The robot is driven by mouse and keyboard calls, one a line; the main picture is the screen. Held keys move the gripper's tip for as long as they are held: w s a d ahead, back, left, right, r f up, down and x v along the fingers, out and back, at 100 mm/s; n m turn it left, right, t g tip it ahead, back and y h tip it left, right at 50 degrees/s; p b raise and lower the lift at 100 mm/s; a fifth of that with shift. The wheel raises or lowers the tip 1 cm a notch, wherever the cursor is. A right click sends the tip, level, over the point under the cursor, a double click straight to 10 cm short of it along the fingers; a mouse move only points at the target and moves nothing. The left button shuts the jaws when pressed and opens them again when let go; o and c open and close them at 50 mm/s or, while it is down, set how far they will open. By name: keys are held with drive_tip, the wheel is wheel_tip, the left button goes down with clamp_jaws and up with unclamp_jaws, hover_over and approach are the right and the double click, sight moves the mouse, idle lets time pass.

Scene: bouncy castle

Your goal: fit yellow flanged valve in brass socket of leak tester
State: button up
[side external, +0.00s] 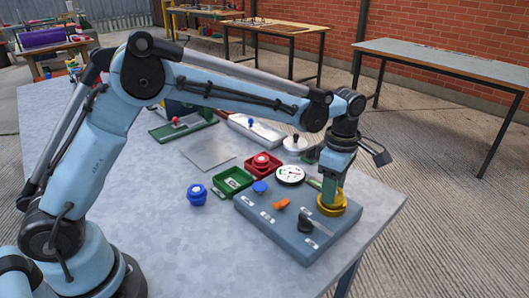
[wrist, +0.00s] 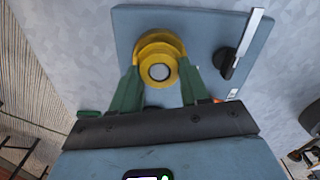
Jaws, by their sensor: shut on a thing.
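The yellow flanged valve (side external: 331,207) is between the green fingers of my gripper (side external: 331,188), at the right end of the grey-blue leak tester (side external: 270,222). In the wrist view the valve (wrist: 159,52) shows as stacked yellow rings with a pale round centre, and the fingers of my gripper (wrist: 159,70) close on its two sides. The tester's panel (wrist: 200,25) lies beneath it. The brass socket is not clearly distinguishable from the yellow valve; I cannot tell whether the valve is seated in it or just above.
A blue valve (side external: 197,194), a green tray (side external: 232,181) and a red tray (side external: 251,170) stand to the left. The table's front left is clear.

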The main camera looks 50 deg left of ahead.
drive_tip(key=shift+f, duration=0.2)
idle(0.3)
drive_tip(key=o, duration=1.8)
drive_tip(key=shift+r, duration=0.1)
drive_tip(key=shift+r, duration=3.4)
